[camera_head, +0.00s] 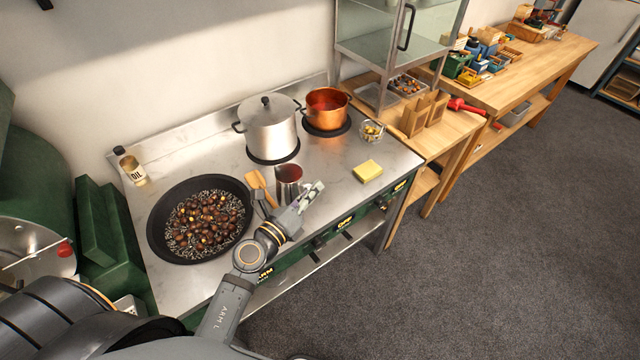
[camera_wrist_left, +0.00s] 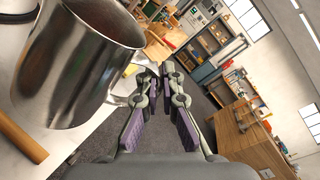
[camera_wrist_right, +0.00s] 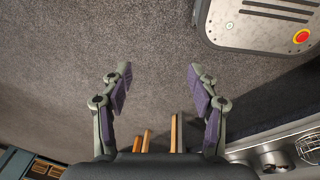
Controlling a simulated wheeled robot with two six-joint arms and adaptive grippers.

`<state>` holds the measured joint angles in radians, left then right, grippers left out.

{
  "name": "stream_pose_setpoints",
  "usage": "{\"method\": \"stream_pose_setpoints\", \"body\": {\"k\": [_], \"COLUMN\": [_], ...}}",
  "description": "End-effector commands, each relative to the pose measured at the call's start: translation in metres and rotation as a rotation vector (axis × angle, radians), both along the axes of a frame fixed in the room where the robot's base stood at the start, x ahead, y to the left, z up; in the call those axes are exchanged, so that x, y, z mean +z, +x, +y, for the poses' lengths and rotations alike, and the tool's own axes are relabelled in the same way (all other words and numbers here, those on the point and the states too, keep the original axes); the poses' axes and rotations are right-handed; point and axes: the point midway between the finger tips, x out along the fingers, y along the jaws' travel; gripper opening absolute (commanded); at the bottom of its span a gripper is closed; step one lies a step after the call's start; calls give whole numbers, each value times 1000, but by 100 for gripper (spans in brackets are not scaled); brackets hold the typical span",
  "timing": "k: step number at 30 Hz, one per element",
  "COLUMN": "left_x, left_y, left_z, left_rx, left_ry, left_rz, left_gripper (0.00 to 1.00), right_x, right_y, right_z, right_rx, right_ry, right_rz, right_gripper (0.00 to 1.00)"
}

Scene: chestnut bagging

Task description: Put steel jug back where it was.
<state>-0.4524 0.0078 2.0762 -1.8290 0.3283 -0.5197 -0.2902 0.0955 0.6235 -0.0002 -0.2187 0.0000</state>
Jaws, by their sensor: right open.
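The steel jug (camera_head: 288,184) is upright at the front of the steel worktop, right of the chestnut pan. I cannot tell whether it touches the worktop. It fills the left side of the left wrist view (camera_wrist_left: 75,70), its handle reaching to my fingertips. My left gripper (camera_head: 312,194) is at the jug's right side, its fingers close together on the handle in the left wrist view (camera_wrist_left: 158,72). My right gripper (camera_wrist_right: 159,72) is open and empty above the grey floor, seen only in the right wrist view.
A black pan (camera_head: 156,229) of chestnuts, a wooden spatula (camera_head: 257,185), a lidded steel pot (camera_head: 270,128) and a copper pot (camera_head: 327,110) stand around the jug. A yellow sponge (camera_head: 367,171) lies to the right. An oil can (camera_head: 132,170) stands at the left. Worktop between jug and sponge is clear.

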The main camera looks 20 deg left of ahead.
Motion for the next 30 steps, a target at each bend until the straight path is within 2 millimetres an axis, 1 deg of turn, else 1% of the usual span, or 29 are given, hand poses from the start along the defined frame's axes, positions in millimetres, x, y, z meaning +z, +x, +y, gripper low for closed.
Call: {"method": "stream_pose_setpoints", "body": {"k": [2,5,8,11,16,18,21,25,30], "left_x": [0,-3,-11,-21,-42,-62,-78,-90,-90], "left_y": [1,9,27,50,92,104,119,130,133], "left_z": [0,0,1,2,3,3,4,4,4], "left_rx": [0,1,0,1,1,1,1,1,1], "left_ry": [1,1,2,0,0,-1,0,1,1], "left_rz": [-2,-4,-5,-5,-5,-2,-4,-3,-4], "left_gripper": [0,0,0,0,0,0,0,0,0], "right_x": [-2,-4,-5,-9,-18,-32,-43,-50,-50], "right_y": [-6,-14,-20,-21,-13,-10,-8,-8,-8], "right_z": [10,19,22,20,12,10,8,8,9], "right_rx": [-4,-8,-9,-9,-5,-4,-4,-4,-4], "right_ry": [12,23,27,25,15,12,10,10,11], "right_rz": [7,19,28,29,19,13,10,11,11], "right_gripper": [60,60,60,60,60,60,60,60,60]}}
